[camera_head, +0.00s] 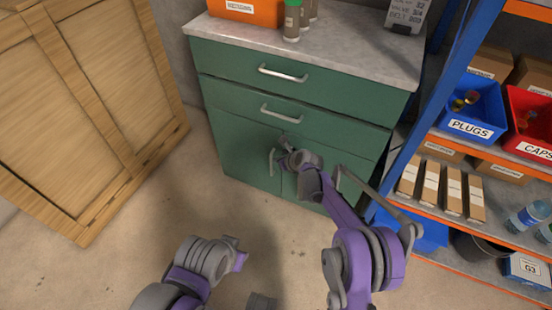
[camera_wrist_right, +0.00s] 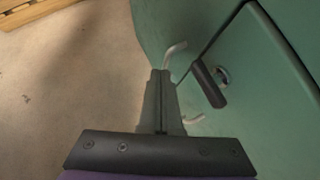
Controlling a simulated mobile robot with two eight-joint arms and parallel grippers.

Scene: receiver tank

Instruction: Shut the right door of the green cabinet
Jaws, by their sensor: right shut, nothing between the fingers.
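The green cabinet (camera_head: 305,92) has two drawers above two doors. The right door (camera_head: 291,189) is mostly hidden behind my right arm in the head view. In the right wrist view, a dark seam runs beside a green door panel (camera_wrist_right: 262,95); I cannot tell how far it stands open. My right gripper (camera_head: 284,146) is shut and empty, close in front of the doors near a bent metal handle (camera_head: 271,161). The right wrist view shows its fingers (camera_wrist_right: 160,75) overlapping that handle; contact is unclear. My left gripper (camera_head: 240,257) is low over the floor, its jaws unclear.
A blue-framed shelf (camera_head: 408,150) with bins and boxes stands close on the right. A wooden panelled unit (camera_head: 75,110) stands at left. The floor (camera_head: 215,205) before the cabinet is clear.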

